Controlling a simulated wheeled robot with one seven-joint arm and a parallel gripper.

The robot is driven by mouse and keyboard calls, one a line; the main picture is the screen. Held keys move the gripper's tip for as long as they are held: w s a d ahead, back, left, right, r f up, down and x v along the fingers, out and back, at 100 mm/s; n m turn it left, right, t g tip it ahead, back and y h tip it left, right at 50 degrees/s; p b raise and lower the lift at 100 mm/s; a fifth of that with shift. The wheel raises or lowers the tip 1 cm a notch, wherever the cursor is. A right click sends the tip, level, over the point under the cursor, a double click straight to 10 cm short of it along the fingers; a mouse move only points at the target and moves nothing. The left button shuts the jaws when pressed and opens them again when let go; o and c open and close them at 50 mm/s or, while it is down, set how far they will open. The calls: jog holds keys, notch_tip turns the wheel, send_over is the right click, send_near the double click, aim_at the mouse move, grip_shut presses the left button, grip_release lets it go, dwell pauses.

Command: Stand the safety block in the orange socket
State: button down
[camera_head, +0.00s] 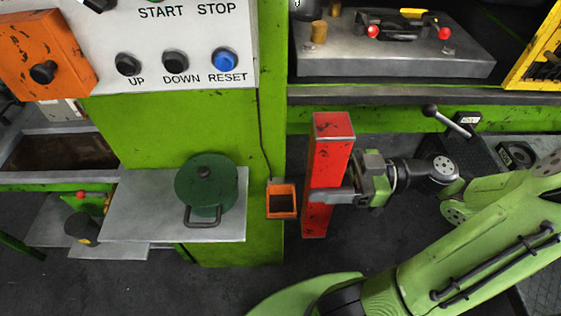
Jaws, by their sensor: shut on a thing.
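The safety block is a tall red bar (331,150) with scuffed paint, held roughly upright in the middle of the head view. My gripper (325,195) reaches it from the right and is shut on its lower half. The orange socket (282,200) is a small open box with a dark inside, on the front of the green press frame. It is just left of the block in the picture. The block's lower end hangs below the socket's rim in the picture and looks apart from it. The gripper fingers cover part of the block.
A grey shelf (125,205) with a green lidded pot (206,185) is left of the socket. A control panel (180,40) with buttons is above. The press bed (400,65) is at upper right, and a black-knobbed lever (445,118) sticks out below it.

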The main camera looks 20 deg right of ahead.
jog(key=w+a, duration=0.3)
jog(key=w, duration=0.9)
notch_tip(320, 180, down, 7)
jog(key=b, duration=0.2)
jog(key=shift+a, duration=0.2)
jog(key=shift+c, duration=1.4)
grip_release()
jog(key=shift+d, duration=0.1)
jog(key=p+v, duration=0.2)
jog(key=v, duration=1)
